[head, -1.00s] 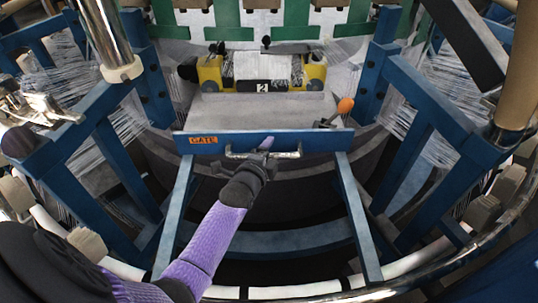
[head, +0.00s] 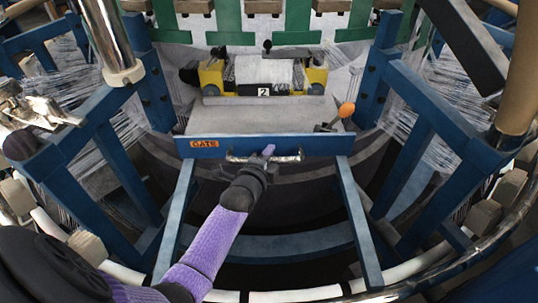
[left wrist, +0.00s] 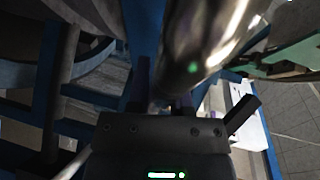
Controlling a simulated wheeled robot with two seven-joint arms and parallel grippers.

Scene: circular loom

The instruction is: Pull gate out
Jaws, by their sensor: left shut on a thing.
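The gate is a blue panel (head: 325,146) with an orange GATE label (head: 204,143) at its left end. It lies across the middle of the head view. A silver horizontal handle (head: 289,158) is on its near face. My left gripper (head: 266,153) is shut on the handle near its middle; the jaws partly hide it. In the left wrist view, the dark fingers (left wrist: 160,98) are in shadow, with a shiny metal tube (left wrist: 203,45) in front of them. My right gripper is not in view.
A grey plate (head: 262,116) lies behind the panel, with a yellow shuttle unit (head: 212,76) marked 2 beyond it. An orange-knobbed lever (head: 346,110) stands at the panel's right end. Blue rails (head: 358,220) run toward me, with open space between them. Blue frame posts flank both sides.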

